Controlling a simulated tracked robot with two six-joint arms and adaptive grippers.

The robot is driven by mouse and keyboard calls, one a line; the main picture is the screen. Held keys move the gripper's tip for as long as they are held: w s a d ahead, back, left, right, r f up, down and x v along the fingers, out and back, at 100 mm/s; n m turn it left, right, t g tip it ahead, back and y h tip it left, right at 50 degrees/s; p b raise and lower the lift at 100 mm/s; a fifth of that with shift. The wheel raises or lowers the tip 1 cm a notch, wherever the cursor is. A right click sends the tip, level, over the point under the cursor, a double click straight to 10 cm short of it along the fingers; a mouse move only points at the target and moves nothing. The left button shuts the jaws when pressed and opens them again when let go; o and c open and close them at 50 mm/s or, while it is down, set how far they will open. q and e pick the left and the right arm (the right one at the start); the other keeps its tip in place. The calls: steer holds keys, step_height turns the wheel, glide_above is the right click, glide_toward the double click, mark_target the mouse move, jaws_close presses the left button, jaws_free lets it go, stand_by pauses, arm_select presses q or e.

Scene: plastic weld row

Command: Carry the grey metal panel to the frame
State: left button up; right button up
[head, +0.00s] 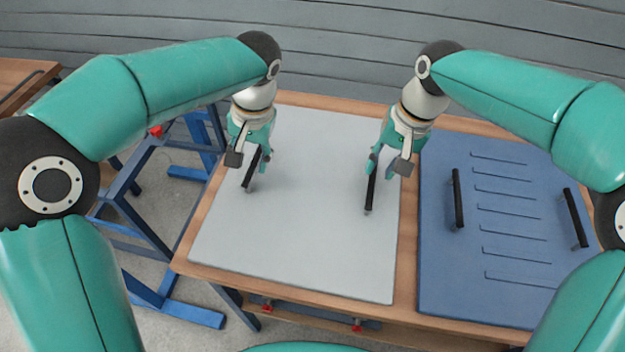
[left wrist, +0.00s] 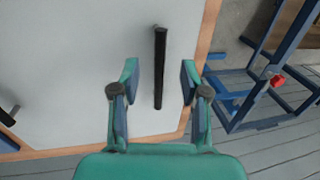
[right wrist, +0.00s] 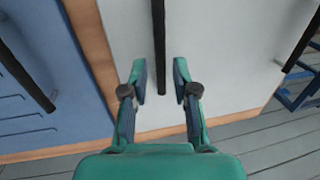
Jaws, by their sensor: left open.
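The grey metal panel (head: 300,240) lies flat on a wooden-topped table, with two black bar handles. My left gripper (head: 250,155) is open over the left handle (head: 250,175); in the left wrist view this handle (left wrist: 160,65) shows between the spread fingers. My right gripper (head: 388,162) is at the right handle (head: 370,192); in the right wrist view this handle (right wrist: 159,45) runs between its fingers, which stand apart with gaps on both sides. The blue frame (head: 140,200) stands on the floor left of the table and also shows in the left wrist view (left wrist: 239,119).
A blue slotted panel (head: 505,285) with two black handles lies on the table right of the grey one. Red-tipped clamps (head: 357,326) show under the table's front edge. A grey plank wall (head: 340,45) is behind. Another wooden top (head: 22,80) is at far left.

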mark_target(249, 172)
arm_select(q)
steer(key=f, duration=0.3)
steer(key=a+f, duration=0.1)
steer(key=f, duration=0.2)
steer(key=shift+w+a+f, duration=0.1)
arm_select(e)
steer(key=f, duration=0.3)
steer(key=a+f, duration=0.1)
steer(key=f, duration=0.2)
steer(key=shift+w+a+f, duration=0.1)
arm_select(q)
steer(key=c, duration=0.6)
arm_select(e)
jaws_close()
arm_select(q)
jaws_close()
